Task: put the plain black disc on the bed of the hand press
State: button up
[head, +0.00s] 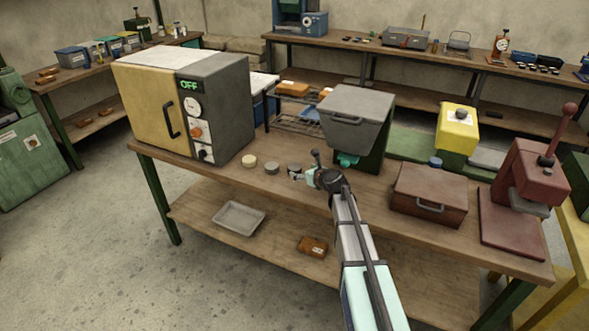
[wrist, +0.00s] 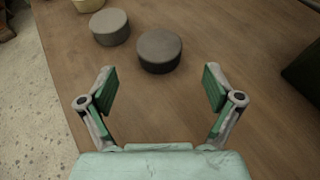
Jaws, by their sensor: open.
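Three discs stand in a row on the bench. The nearest to my gripper is a dark, plain-looking disc (head: 294,168), which also shows in the wrist view (wrist: 159,51). Beside it is a grey disc (head: 272,168), and beyond that a cream disc (head: 249,161). My gripper (wrist: 160,88) is open and empty. In the wrist view the dark disc lies just ahead of the fingertips, apart from them and roughly centred. The red hand press (head: 538,170) stands at the bench's right end, its flat bed (head: 508,228) bare in front.
A cream and grey oven (head: 222,105) marked OFF stands left of the discs. A grey-lidded box (head: 355,105) is behind my gripper. A brown case (head: 428,195) with a handle and a yellow device (head: 457,130) lie between my gripper and the press.

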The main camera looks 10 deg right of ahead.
aim_at(297, 168)
jog(key=shift+p+x, duration=0.75)
jog(key=shift+x, duration=2.3)
jog(key=shift+c, duration=0.2)
jog(key=c, duration=1.3)
jog(key=shift+r, duration=0.1)
